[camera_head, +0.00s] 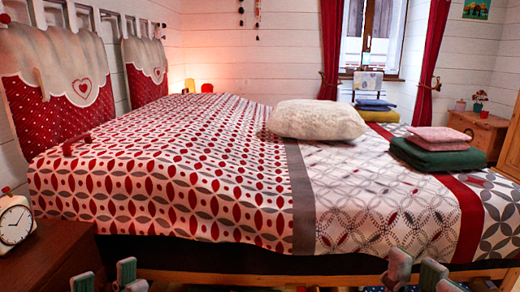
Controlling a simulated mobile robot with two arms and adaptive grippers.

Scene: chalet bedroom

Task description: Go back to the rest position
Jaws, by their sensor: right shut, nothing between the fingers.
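My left gripper (104,279) shows at the bottom edge on the left, in front of the bed and beside the wooden nightstand. Only grey finger parts show, so I cannot tell whether it is open or shut. My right gripper (416,274) is at the bottom edge right of centre, in front of the bed's side. It is shut and empty, its lower part cut off by the picture edge. Neither gripper touches the bed (160,190) as far as I can see.
The bed fills the middle, with a white pillow (318,120), a folded green blanket (436,158) and a pink one (441,138) on it. The nightstand (50,255) with a clock (15,224) stands at the left. A wooden chest (479,130) is at the back right.

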